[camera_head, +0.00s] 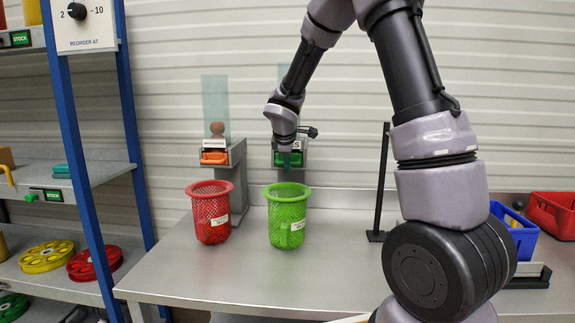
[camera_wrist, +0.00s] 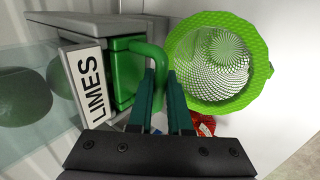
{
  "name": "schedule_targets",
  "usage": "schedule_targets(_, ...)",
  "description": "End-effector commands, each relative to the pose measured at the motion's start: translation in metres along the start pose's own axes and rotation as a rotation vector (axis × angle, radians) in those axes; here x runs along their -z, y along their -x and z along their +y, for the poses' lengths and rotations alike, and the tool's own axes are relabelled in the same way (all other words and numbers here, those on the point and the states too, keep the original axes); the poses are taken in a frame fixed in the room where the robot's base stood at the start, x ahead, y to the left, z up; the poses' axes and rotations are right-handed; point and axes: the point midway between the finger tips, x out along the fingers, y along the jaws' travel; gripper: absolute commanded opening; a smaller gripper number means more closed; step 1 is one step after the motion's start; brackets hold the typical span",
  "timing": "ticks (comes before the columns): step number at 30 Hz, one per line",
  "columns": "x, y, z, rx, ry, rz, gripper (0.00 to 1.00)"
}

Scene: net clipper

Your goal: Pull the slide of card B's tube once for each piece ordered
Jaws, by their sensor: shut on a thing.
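The green slide (camera_wrist: 125,75) sits in a grey dispenser with a sign reading LIMES (camera_wrist: 92,83) in the wrist view. Its green handle (camera_wrist: 156,54) reaches between my fingers. My gripper (camera_wrist: 163,84) is shut on this handle. In the head view my gripper (camera_head: 286,168) is at the front of the green slide (camera_head: 294,159), and my arm hides much of that tube. Limes (camera_wrist: 22,97) show in the clear tube. A green mesh basket (camera_head: 287,222) stands below; no fruit shows inside it in the wrist view. No order card B is readable.
A second tube (camera_head: 214,98) with an orange slide (camera_head: 214,158) stands left, above a red basket (camera_head: 210,218). A black post (camera_head: 381,185) and blue bin (camera_head: 517,232) are to the right. The counter (camera_head: 250,277) front is clear. Blue-framed shelves (camera_head: 62,90) stand left.

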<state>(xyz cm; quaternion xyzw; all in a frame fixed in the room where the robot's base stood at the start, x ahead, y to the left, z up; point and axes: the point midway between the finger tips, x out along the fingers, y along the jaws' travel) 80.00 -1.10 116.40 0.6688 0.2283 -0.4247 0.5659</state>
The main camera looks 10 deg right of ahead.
Motion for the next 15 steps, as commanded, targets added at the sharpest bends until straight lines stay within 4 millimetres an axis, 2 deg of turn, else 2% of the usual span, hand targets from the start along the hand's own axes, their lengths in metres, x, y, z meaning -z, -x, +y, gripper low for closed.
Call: schedule_targets(15, 0.002, 0.021, -0.026, -0.005, 0.003, 0.005, 0.0)
